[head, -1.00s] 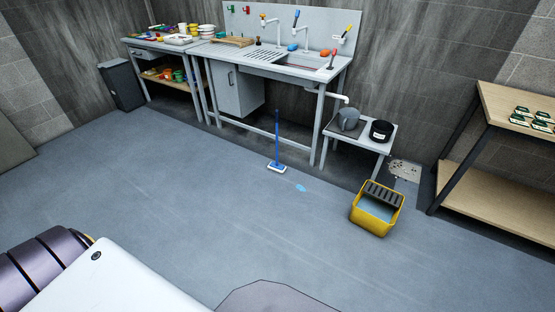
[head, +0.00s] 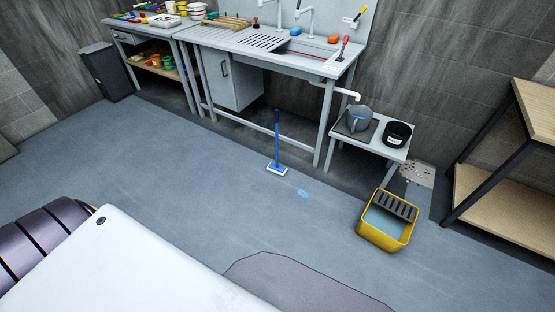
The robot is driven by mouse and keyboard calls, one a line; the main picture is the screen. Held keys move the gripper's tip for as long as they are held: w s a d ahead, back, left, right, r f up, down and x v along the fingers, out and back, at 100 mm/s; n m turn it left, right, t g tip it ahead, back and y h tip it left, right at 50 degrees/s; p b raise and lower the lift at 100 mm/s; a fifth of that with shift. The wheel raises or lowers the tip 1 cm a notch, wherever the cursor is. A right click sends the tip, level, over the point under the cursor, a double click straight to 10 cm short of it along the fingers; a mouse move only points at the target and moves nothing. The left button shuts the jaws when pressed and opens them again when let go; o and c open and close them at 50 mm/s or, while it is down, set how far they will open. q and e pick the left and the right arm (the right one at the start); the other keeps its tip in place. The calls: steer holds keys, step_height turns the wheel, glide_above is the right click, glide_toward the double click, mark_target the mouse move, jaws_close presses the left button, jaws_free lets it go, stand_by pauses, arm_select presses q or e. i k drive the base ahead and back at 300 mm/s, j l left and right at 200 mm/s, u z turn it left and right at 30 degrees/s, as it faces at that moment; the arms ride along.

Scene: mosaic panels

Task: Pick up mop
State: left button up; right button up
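The mop (head: 277,146) stands upright on the grey floor in front of the sink bench. It has a blue handle and a flat head (head: 277,170), white at the edge with a blue top. A small light-blue wet patch (head: 303,193) lies on the floor just right of the head. Neither of my grippers is in the head view. Parts of my own body fill the lower left and bottom.
A yellow bucket (head: 386,239) with a dark wringer and bluish water stands right of the mop. Behind are the sink bench (head: 250,42), a low side table (head: 353,145) and a bin (head: 106,72). A wooden shelf (head: 505,206) stands at right. The floor before the mop is clear.

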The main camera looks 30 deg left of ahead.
mark_target(278, 169)
steer(key=i+j, duration=0.45)
steer(key=i, duration=0.15)
steer(key=i+j, duration=0.4)
steer(key=i, duration=0.25)
